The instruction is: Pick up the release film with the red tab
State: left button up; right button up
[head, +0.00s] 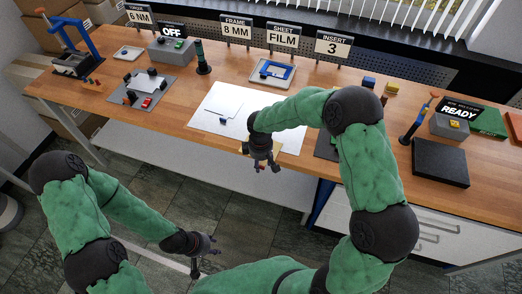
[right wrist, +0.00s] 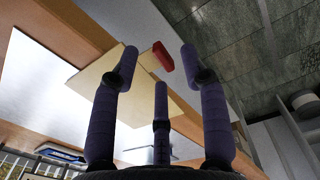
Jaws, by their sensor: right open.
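The release film is a thin beige sheet (right wrist: 108,82) with a red tab (right wrist: 162,56) at one corner, shown in the right wrist view. In the head view the beige film (head: 289,148) lies by the table's front edge, partly hidden by my right gripper. My right gripper (head: 262,166) is open over that edge; in the right wrist view its fingers (right wrist: 159,62) frame the red tab, with nothing held. Whether they touch the tab I cannot tell. My left gripper (head: 205,250) hangs low at left, away from the table; its opening is unclear.
White sheets (head: 222,105) lie on the wooden table (head: 330,85) beside the film. A blue-and-white tray (head: 272,72) stands behind them, below the sign cards. A dark pad (head: 440,163) and a grey READY box (head: 450,126) are at right. The floor in front is open.

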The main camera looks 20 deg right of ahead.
jog(key=shift+w+f, duration=0.1)
jog(key=shift+f, duration=0.65)
grip_shut()
jog(key=shift+r, duration=0.2)
